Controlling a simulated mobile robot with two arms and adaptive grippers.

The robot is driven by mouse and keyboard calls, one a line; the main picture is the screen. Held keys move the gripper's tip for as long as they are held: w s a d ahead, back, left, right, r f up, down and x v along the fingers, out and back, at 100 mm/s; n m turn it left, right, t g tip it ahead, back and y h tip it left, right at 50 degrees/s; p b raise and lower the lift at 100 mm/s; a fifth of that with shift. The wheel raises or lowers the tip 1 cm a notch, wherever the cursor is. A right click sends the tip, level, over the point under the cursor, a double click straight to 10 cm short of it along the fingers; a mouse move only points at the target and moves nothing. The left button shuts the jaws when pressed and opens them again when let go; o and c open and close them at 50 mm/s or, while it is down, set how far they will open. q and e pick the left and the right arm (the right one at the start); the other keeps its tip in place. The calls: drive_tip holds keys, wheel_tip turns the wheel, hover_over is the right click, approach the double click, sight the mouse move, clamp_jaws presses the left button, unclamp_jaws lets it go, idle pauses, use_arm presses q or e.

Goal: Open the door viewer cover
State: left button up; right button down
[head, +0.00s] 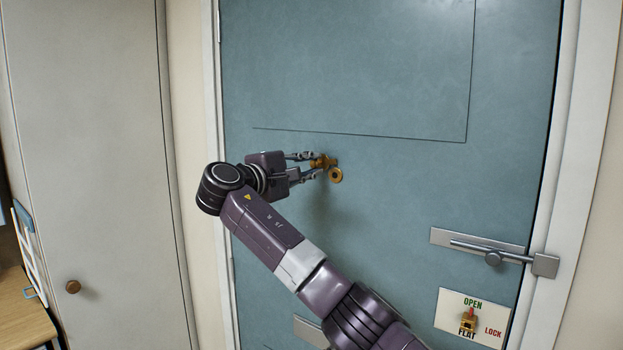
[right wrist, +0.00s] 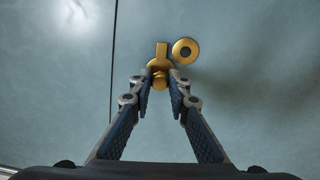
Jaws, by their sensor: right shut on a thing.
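The door viewer (head: 335,175) is a small brass ring on the blue-grey door; it also shows in the right wrist view (right wrist: 185,51), with its round centre uncovered. The brass viewer cover (head: 323,162) sits beside the ring, to its upper left in the head view. In the right wrist view the cover (right wrist: 160,63) has a narrow upright part and a rounded knob below. My right gripper (head: 318,165) is shut on the cover's knob, with one finger on each side of it (right wrist: 158,84). The fingertips partly hide the cover in the head view. My left gripper is not in view.
The blue-grey door (head: 400,70) has a bolt latch (head: 480,246) at lower right. Below it is a plate marked OPEN, FLAT and LOCK (head: 473,318). A pale cupboard door (head: 90,120) with a round knob (head: 73,287) stands at left. A wooden surface (head: 22,318) is at lower left.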

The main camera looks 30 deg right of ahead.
drive_tip(key=shift+r+m+b, duration=0.3)
drive_tip(key=shift+m+b, duration=0.25)
drive_tip(key=shift+m, duration=0.65)
drive_tip(key=shift+r, duration=0.1)
drive_tip(key=c, duration=1.8)
unclamp_jaws()
drive_tip(key=shift+d, duration=0.1)
drive_tip(key=v, duration=1.2)
